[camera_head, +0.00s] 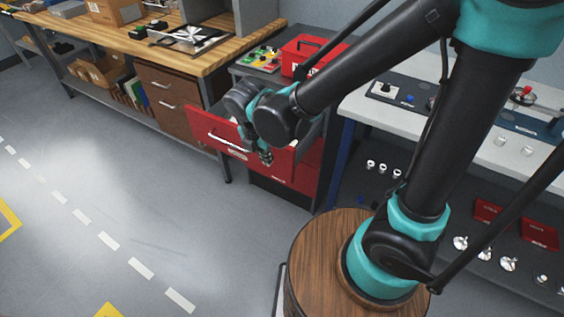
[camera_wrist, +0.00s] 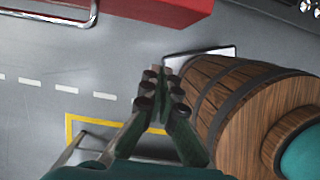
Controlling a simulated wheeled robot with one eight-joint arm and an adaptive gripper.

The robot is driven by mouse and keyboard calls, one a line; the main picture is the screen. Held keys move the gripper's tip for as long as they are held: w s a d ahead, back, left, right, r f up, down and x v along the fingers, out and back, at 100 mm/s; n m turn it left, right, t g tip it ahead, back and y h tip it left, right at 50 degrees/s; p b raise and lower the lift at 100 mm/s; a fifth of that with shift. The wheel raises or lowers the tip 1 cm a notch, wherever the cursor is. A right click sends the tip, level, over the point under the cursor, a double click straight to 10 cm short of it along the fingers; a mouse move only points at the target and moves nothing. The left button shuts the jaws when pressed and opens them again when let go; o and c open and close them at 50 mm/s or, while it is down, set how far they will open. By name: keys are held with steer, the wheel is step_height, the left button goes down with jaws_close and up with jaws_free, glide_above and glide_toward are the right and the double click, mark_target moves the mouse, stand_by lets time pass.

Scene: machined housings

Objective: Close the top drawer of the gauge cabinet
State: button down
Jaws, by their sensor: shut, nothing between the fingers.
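The gauge cabinet (camera_head: 307,178) stands in the middle of the head view, partly hidden behind my arm. Its red top drawer (camera_head: 206,122) is pulled out toward the open floor, and a pale bar handle (camera_head: 228,142) shows on its front. My gripper (camera_head: 266,158) is shut and empty, in front of the right part of the drawer front in the head view. In the wrist view the shut fingertips (camera_wrist: 155,73) point toward the red drawer front (camera_wrist: 165,12), with floor showing between them. The drawer handle (camera_wrist: 85,18) is at the upper left there. I cannot tell any contact.
A red toolbox (camera_head: 300,55) and a tray of coloured parts (camera_head: 261,59) are on the cabinet top. A wooden workbench (camera_head: 120,42) with brown drawers (camera_head: 170,97) stands to the left. A light bench (camera_head: 480,140) is to the right. Open grey floor (camera_head: 90,170) lies at left.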

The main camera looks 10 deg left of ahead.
mark_target(278, 164)
steer(key=shift+w+d+f, duration=0.4)
steer(key=shift+w+f, duration=0.6)
steer(key=shift+f, duration=0.5)
steer(key=shift+w+d+f, duration=0.4)
steer(key=shift+w+f, duration=0.55)
steer(key=shift+f, duration=0.6)
steer(key=shift+w+d+f, duration=0.4)
steer(key=shift+w+f, duration=0.6)
steer(key=shift+f, duration=0.5)
steer(key=w+d, duration=0.3)
steer(key=w, duration=0.4)
steer(key=w+d, duration=0.3)
steer(key=w, duration=0.5)
steer(key=w+d, duration=0.3)
steer(key=w, duration=0.5)
steer(key=shift+d, duration=0.25)
